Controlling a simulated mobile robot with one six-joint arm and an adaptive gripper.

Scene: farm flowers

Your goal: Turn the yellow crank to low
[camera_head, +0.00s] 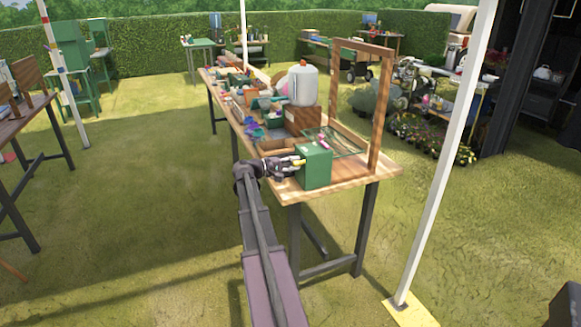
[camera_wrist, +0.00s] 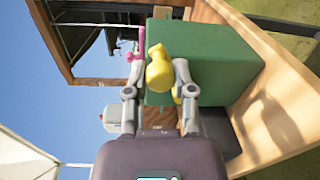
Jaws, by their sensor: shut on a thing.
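A green box (camera_head: 314,167) stands at the near end of the wooden bench; it also fills the middle right of the wrist view (camera_wrist: 215,62). The yellow crank (camera_wrist: 158,72) is on the face of the box turned towards my gripper. My gripper (camera_wrist: 160,85) has its two fingers on either side of the crank and is shut on it. In the head view my gripper (camera_head: 290,163) reaches the left side of the box, and the crank (camera_head: 299,162) shows only as a small yellow patch. The fingers hide part of the crank, and its setting cannot be read.
A pink handle (camera_wrist: 135,52) shows beside the box. A white tank (camera_head: 303,84) on a wooden block and a wooden frame (camera_head: 375,110) stand behind it on the bench (camera_head: 350,174). A white post (camera_head: 440,170) rises to the right.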

